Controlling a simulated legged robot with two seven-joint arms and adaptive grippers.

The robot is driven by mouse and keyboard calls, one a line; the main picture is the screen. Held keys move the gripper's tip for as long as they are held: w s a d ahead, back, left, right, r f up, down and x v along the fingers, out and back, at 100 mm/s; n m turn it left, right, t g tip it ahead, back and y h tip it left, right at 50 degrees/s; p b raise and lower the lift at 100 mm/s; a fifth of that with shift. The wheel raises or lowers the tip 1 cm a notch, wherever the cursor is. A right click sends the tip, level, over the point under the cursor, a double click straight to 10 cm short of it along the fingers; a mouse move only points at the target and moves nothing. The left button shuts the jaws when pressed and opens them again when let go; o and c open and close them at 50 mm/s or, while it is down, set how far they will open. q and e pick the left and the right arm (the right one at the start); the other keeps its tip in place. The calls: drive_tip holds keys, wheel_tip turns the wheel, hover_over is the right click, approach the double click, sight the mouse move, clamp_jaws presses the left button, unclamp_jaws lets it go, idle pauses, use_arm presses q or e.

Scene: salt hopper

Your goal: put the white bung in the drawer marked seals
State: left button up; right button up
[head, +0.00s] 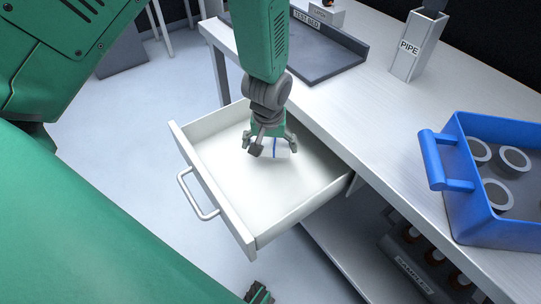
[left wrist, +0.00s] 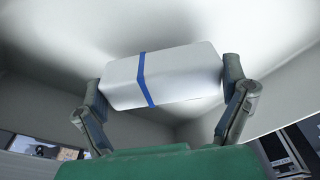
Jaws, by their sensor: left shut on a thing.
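The white bung (left wrist: 185,76), a white block with a blue band, shows in the left wrist view between the two fingers of my left gripper (left wrist: 165,95). The fingers are shut on its two ends. In the head view my left gripper (head: 270,150) points down over the open white drawer (head: 205,200), and the blue band shows between its fingers. The drawer looks empty otherwise. I cannot tell whether the bung touches the drawer floor. No seals marking is readable on the drawer. Only a small dark green part shows at the bottom edge; I cannot tell if it is my right gripper.
A blue crate (head: 447,205) with several white-rimmed rings stands on the worktop at right. A box marked PIPE (head: 415,50) and a grey tray marked TEST BED (head: 318,62) are at the back. A bin marked SAMPLES (head: 408,268) sits on the lower shelf.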

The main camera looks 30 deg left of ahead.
sight(270, 162)
use_arm(q)
drive_tip(key=shift+f, duration=0.3)
wheel_tip(270, 162, down, 3)
drive_tip(key=shift+d+f+b, duration=0.15)
drive_tip(key=shift+b, duration=0.2)
drive_tip(key=shift+d, duration=0.15)
drive_tip(key=o, duration=0.9)
drive_tip(key=shift+a+f, duration=0.1)
drive_tip(key=shift+a, duration=0.15)
